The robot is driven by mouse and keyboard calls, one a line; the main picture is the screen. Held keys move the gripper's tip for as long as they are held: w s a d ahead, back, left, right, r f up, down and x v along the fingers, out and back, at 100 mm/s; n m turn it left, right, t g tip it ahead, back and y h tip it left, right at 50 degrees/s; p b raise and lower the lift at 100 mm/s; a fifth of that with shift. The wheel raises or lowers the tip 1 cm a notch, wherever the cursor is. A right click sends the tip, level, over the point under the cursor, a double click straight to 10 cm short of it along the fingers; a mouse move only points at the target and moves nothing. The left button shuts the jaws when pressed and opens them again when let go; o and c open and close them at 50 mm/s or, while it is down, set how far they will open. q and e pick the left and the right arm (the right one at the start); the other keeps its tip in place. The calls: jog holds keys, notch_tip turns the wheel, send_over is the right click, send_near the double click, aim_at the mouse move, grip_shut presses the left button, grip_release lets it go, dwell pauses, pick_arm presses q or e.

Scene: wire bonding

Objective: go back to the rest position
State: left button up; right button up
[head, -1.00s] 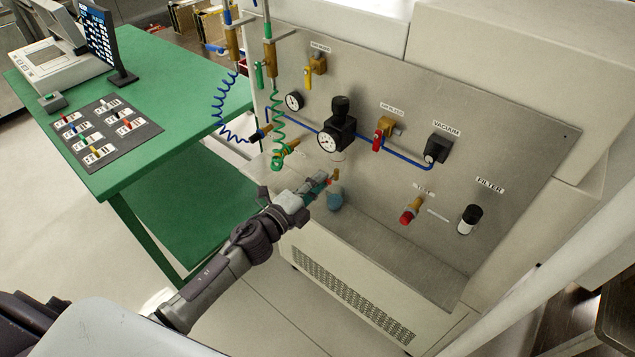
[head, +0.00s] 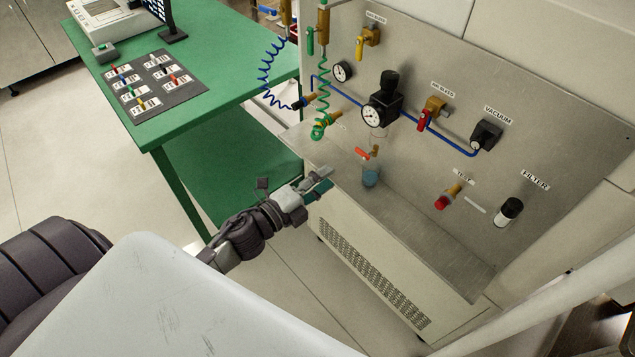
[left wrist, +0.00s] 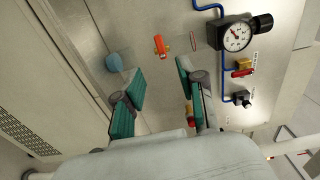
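My left gripper (head: 318,187) is out in front of the steel panel (head: 440,235), near its lower left edge. In the left wrist view its two teal-padded fingers (left wrist: 160,82) are apart, with nothing held between them. A small brass tap with an orange handle (head: 364,153) is on the panel, and the handle also shows in the left wrist view (left wrist: 160,45). A small blue container (head: 370,178) stands below the tap and shows in the left wrist view (left wrist: 114,62). The gripper is apart from both. My right gripper is not in view.
A green table (head: 215,70) at the left carries a dark mat (head: 165,103) with labelled parts. Coiled blue (head: 268,85) and green (head: 322,95) hoses hang by the panel. A gauge with a black regulator (head: 381,106) and several valves project from it. Floor at left is clear.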

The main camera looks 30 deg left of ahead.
pick_arm(q)
jog(key=shift+v, duration=0.9)
jog(key=shift+f, duration=0.1)
jog(key=s+a+f+n+g+y, duration=0.2)
jog(key=s+f+n, duration=0.2)
jog(key=f, duration=0.7)
jog(key=s+a+f+n+g+y, duration=0.1)
jog(key=s+f+n+g+y, duration=0.2)
jog(key=f, duration=0.8)
jog(key=s+a+f+n+g+y, duration=0.15)
jog(key=s+f+n, duration=0.3)
jog(key=f, duration=0.55)
jog(key=s+d+f+n+g, duration=0.1)
jog(key=s+f+n+g, duration=0.1)
jog(key=s+f, duration=0.3)
jog(key=s+d+f+n+g, duration=0.1)
jog(key=s+f+n+g, duration=0.2)
jog(key=s, duration=1)
jog(key=s+d+f+n+g, duration=0.2)
jog(key=s+f+n+g, duration=0.1)
jog(key=s+f, duration=0.6)
jog(key=shift+s+g, duration=0.15)
jog(key=shift+g, duration=0.6)
jog(key=shift+d, duration=0.1)
